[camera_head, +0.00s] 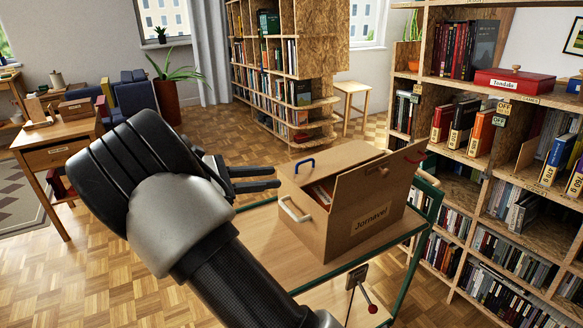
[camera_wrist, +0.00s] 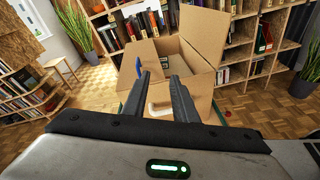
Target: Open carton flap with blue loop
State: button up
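A brown cardboard carton (camera_head: 320,232) labelled "Jornavel" stands on a trolley. A flap with a blue loop (camera_head: 304,164) lies at its far left top edge; the loop also shows left of the carton in the wrist view (camera_wrist: 64,68). A large flap (camera_head: 382,176) stands raised on the right. My gripper (camera_head: 279,177) is open and empty, just left of the carton, below the blue loop. Its fingers (camera_wrist: 161,76) point at the carton.
The trolley (camera_head: 262,222) has a green frame and some bare top left of the carton. A bookshelf (camera_head: 480,190) stands close on the right, with a red box (camera_head: 514,80) on it. A desk (camera_head: 55,150) is at the left. The parquet floor between is clear.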

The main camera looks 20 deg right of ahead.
aim_at(302, 162)
jog(key=w+a+f+n+t+h, duration=0.2)
jog(key=w+a+n, duration=0.1)
jog(key=a, duration=0.1)
jog(key=b+x, duration=0.2)
jog(key=x, duration=1.5)
jog(key=shift+w+f, duration=0.1)
jog(key=shift+f, duration=0.1)
grip_shut()
jog(key=shift+w+a, duration=0.1)
dwell(0.4)
